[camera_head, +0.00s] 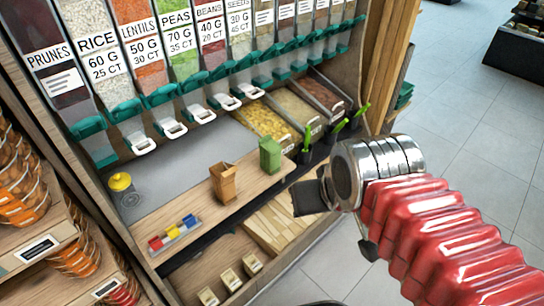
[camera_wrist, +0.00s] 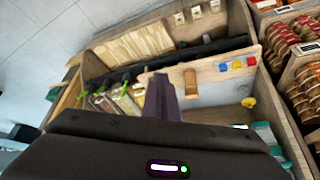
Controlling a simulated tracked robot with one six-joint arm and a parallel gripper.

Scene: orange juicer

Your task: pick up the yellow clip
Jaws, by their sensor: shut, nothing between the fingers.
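In the wrist view the yellow clip (camera_wrist: 237,64) is small, right of centre, again between blue and red. My gripper (camera_head: 308,196) is out to the right of the tray, in front of the shelf, well apart from the clips. In the wrist view my gripper (camera_wrist: 163,82) has its dark fingers together, with nothing held. No clip is hidden.
A brown paper bag (camera_head: 223,182) and a green bag (camera_head: 270,155) stand on the shelf between the tray and my gripper. Black cups with green scoops (camera_head: 308,140) line the right. Dispensers (camera_head: 170,60) hang above.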

